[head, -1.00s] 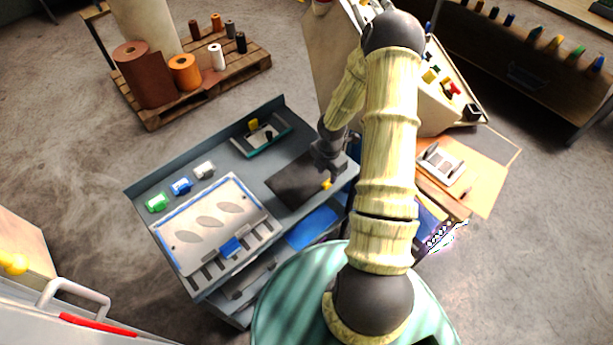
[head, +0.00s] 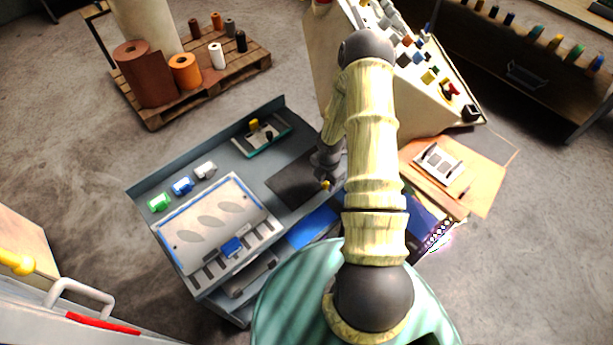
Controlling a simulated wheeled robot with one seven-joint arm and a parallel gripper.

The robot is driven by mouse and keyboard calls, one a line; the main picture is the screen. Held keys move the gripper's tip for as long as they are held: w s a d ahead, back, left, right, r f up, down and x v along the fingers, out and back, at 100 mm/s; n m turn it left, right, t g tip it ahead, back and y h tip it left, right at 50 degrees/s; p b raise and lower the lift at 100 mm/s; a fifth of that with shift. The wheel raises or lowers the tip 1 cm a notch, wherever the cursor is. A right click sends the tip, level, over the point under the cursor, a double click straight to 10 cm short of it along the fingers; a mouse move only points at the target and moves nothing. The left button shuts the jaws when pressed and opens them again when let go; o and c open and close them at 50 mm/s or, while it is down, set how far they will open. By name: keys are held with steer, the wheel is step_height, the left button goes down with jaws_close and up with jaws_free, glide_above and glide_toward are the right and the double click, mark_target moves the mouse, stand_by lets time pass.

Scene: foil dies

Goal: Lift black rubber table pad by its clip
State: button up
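The black rubber pad (head: 292,185) lies on the right part of the grey cart top (head: 225,165). Its small yellow clip (head: 326,185) shows at the pad's right side. My gripper (head: 325,176) is over that side of the pad, right at the clip as seen from the head.
A plate with leaf-shaped marks (head: 215,222) and a blue clip (head: 231,246) lies left of the pad. A teal-edged tray (head: 262,135) sits behind it. Green, blue and white clips (head: 182,186) line the cart's left side. A sloped console (head: 425,75) stands behind my arm.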

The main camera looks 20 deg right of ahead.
jaws_close()
step_height(320, 180, up, 10)
steer(key=b, duration=0.1)
stand_by(0.7)
steer(key=shift+r, duration=0.1)
stand_by(0.3)
